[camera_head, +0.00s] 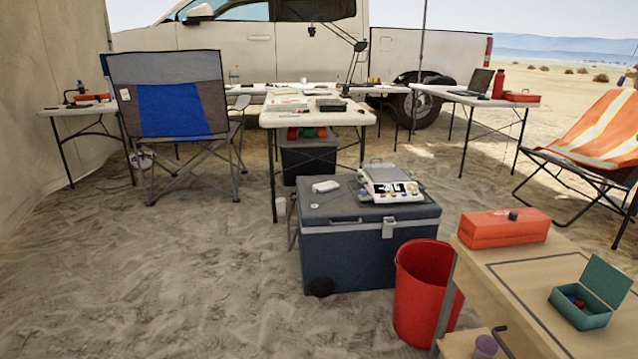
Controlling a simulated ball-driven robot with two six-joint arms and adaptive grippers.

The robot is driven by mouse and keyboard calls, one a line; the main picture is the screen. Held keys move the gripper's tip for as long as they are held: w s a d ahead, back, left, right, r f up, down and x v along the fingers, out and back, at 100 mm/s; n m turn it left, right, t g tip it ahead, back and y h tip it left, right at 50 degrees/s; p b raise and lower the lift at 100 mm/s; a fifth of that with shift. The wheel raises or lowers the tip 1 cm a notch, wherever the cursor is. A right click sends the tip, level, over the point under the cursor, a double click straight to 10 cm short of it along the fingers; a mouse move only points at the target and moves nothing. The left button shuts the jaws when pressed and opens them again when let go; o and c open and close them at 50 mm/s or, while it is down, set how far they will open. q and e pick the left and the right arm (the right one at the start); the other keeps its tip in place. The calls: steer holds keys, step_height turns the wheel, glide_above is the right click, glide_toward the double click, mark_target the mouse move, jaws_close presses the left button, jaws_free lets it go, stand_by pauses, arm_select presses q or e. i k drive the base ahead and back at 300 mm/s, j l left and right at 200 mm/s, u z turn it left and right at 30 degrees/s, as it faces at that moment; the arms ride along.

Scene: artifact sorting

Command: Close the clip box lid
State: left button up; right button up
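A small teal box (580,312), which looks like the clip box, sits on the tan table at the lower right. Its lid (606,281) is open and stands up, tilted back along the box's far right side. Small red and blue pieces show inside the box. Neither of my grippers is in view, and nothing touches the box or its lid.
An orange-red case (502,228) lies behind the box on the same tan table (500,270). A red bucket (420,290) stands left of that table, beside a dark blue cooler (355,250) carrying a scale (389,184). Open sand lies to the left.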

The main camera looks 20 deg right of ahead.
mark_target(607, 282)
steer(key=k+l+u, duration=0.1)
steer(key=k+l, duration=0.8)
steer(key=k, duration=0.15)
steer(key=l, duration=0.5)
steer(key=k+l, duration=0.15)
steer(key=l, duration=0.85)
steer(key=k+l+u, duration=0.1)
steer(key=l, duration=0.35)
steer(key=k+l, duration=0.15)
steer(key=l, duration=0.35)
